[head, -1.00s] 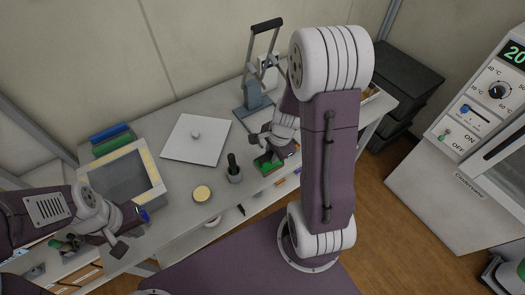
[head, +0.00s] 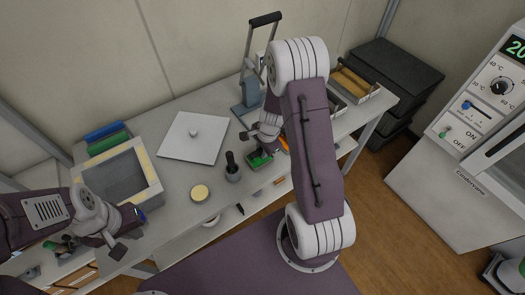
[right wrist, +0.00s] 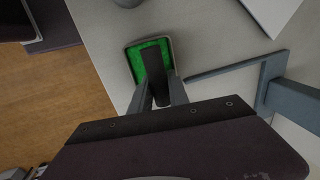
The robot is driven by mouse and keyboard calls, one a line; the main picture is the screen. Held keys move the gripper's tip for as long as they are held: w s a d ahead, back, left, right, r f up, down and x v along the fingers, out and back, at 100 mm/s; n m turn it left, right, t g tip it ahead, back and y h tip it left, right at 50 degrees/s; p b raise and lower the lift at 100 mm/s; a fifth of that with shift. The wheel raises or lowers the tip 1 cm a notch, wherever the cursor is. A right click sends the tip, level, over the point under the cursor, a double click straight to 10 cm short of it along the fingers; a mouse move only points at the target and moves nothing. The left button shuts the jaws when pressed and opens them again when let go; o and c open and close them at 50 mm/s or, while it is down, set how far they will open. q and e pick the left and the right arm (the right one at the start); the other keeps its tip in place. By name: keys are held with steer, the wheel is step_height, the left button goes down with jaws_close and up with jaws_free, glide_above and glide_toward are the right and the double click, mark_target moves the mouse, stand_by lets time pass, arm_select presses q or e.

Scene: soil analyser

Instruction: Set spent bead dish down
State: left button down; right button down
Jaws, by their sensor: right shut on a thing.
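The bead dish (head: 257,164) is a small squarish dish with a pale rim and a bright green inside. It also shows in the right wrist view (right wrist: 134,66), with a dark upright piece over its middle. My right gripper (head: 262,150) is shut on it, over the bench near the front edge, right of the mortar. In the right wrist view the fingers (right wrist: 160,92) close in on the dark piece. I cannot tell whether the dish touches the bench. My left gripper (head: 130,232) looks open and empty at the bench's front left.
The mortar with pestle (head: 233,174) and a round yellow-topped dish (head: 200,193) stand left of the bead dish. A white plate with a knob (head: 192,138), a framed tray (head: 120,178) and a lever press (head: 250,95) are on the bench. A wooden-edged tray (head: 352,84) sits back right.

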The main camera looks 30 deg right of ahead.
steer(key=shift+f, duration=0.25)
steer(key=c, duration=1.3)
jaws_free()
steer(key=shift+r, duration=0.1)
steer(key=shift+o, duration=0.2)
